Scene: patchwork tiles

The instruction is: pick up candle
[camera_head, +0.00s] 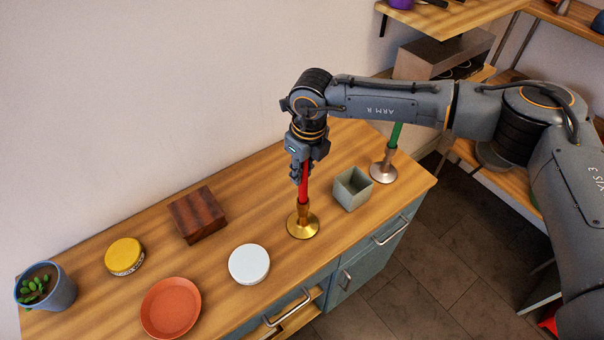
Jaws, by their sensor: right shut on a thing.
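A red candle (304,188) stands upright in a brass candlestick (302,224) on the wooden counter (220,272). My right gripper (300,174) comes down from above and is shut on the upper part of the red candle. The candlestick's base rests on the counter. A green candle (396,134) stands in a second, copper-coloured candlestick (384,172) at the right end of the counter, partly hidden behind my right arm. My left gripper is not in view.
A grey-green square box (352,190) stands close to the right of the brass candlestick. A white round tin (249,264), dark wooden block (197,214), yellow tin (124,256), orange plate (170,308) and potted plant (46,288) stand to the left. A drawer (296,320) is partly open in front.

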